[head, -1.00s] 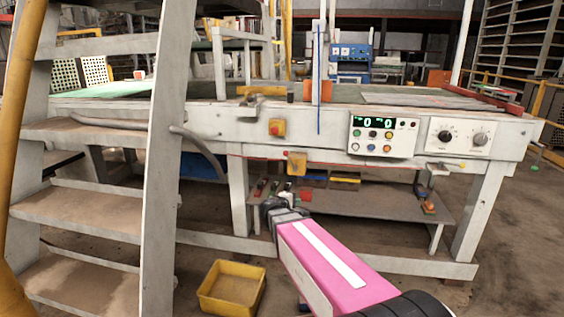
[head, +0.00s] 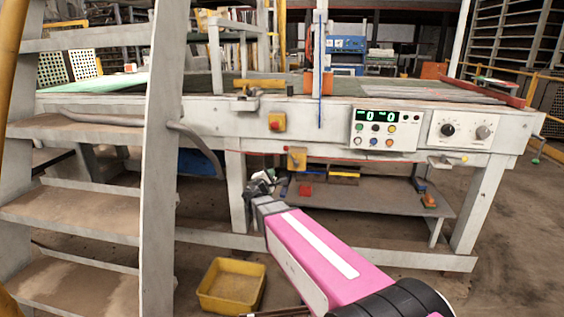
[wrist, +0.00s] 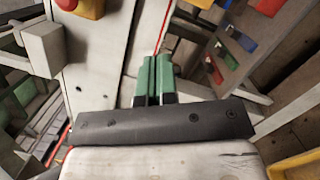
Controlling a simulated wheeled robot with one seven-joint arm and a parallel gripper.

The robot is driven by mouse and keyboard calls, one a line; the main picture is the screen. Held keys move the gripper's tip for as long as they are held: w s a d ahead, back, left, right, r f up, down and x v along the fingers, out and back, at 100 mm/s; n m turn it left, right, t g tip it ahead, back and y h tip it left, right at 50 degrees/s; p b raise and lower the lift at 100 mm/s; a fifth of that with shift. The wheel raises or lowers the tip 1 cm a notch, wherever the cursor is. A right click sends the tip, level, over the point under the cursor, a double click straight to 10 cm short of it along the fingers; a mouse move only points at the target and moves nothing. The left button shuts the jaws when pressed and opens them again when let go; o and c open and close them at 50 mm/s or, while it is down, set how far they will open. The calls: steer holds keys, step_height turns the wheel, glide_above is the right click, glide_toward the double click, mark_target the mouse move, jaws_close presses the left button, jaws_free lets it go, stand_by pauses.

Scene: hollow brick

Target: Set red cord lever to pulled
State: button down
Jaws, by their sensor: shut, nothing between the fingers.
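A thin red cord (head: 340,161) runs along the lower front edge of the white machine table, past a yellow box (head: 297,158) with a small red part beside it. No separate lever handle is clear, so I cannot tell its position. My gripper (head: 258,186) is in front of the table's left leg, left of and below the yellow box. In the wrist view, the green finger pads of my gripper (wrist: 154,62) are together and empty. A red line (wrist: 164,28) runs along the white board edge just beyond them; contact cannot be told.
A red button on a yellow housing (head: 277,122) and a control panel (head: 384,129) are on the table front. A grey staircase (head: 160,150) stands close on the left. A yellow bin (head: 232,286) is on the floor. A lower shelf (head: 370,198) holds small coloured items.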

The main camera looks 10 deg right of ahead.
mark_target(289, 154)
steer(key=s+d+r+x, duration=0.1)
steer(key=d+x, duration=0.1)
steer(key=x, duration=1)
steer(key=shift+w+d+r, duration=0.15)
steer(key=shift+w+d, duration=0.05)
steer(key=shift+s+d+r+m+g, duration=0.15)
steer(key=shift+d+r+m, duration=0.15)
steer(key=shift+m, duration=0.35)
steer(key=shift+s+d+r+m+g, duration=0.15)
steer(key=shift+d+m, duration=0.1)
steer(key=shift+m, duration=0.4)
steer(key=d+m, duration=0.1)
steer(key=m, duration=0.1)
steer(key=s+d+m+g, duration=0.1)
steer(key=d+m, duration=0.1)
steer(key=m, duration=0.1)
steer(key=d+r+m+y, duration=0.1)
steer(key=d+m, duration=0.1)
steer(key=m, duration=0.1)
steer(key=shift+s, duration=0.15)
stand_by(0.3)
